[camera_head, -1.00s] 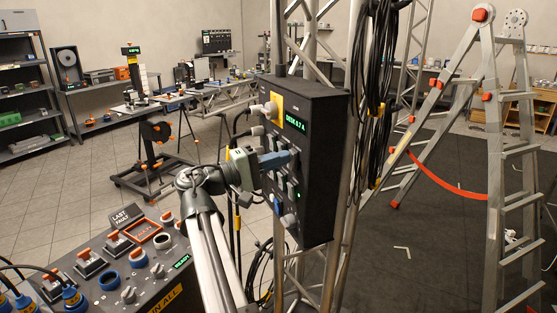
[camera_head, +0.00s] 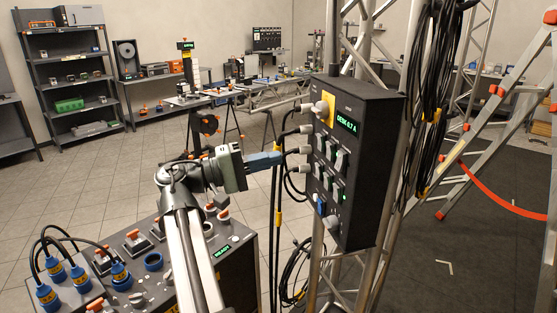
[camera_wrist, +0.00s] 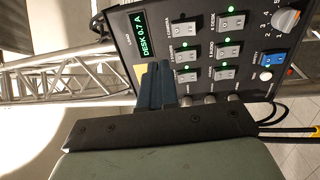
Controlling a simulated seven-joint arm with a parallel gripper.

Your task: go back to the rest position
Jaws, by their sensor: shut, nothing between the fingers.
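My gripper (camera_head: 268,160) is shut and empty. Its blue fingers point right toward the black power box (camera_head: 372,190) on the truss, with a visible gap left of the box's face in the head view. In the wrist view, the shut fingers (camera_wrist: 157,82) stand in front of the box's switch panel (camera_wrist: 205,55) and hide part of its left side. The box shows rows of rocker switches with green lights, a blue switch (camera_wrist: 268,60), a grey knob (camera_wrist: 286,20) and a green DESK readout (camera_wrist: 143,34).
A dark console (camera_head: 235,275) with buttons and blue cable plugs (camera_head: 55,270) stands below my arm. Black cables (camera_head: 275,215) hang between gripper and box. The truss (camera_head: 400,185) carries the box and coiled cables (camera_head: 435,90). A ladder (camera_head: 515,110) stands at right. Floor at left is open.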

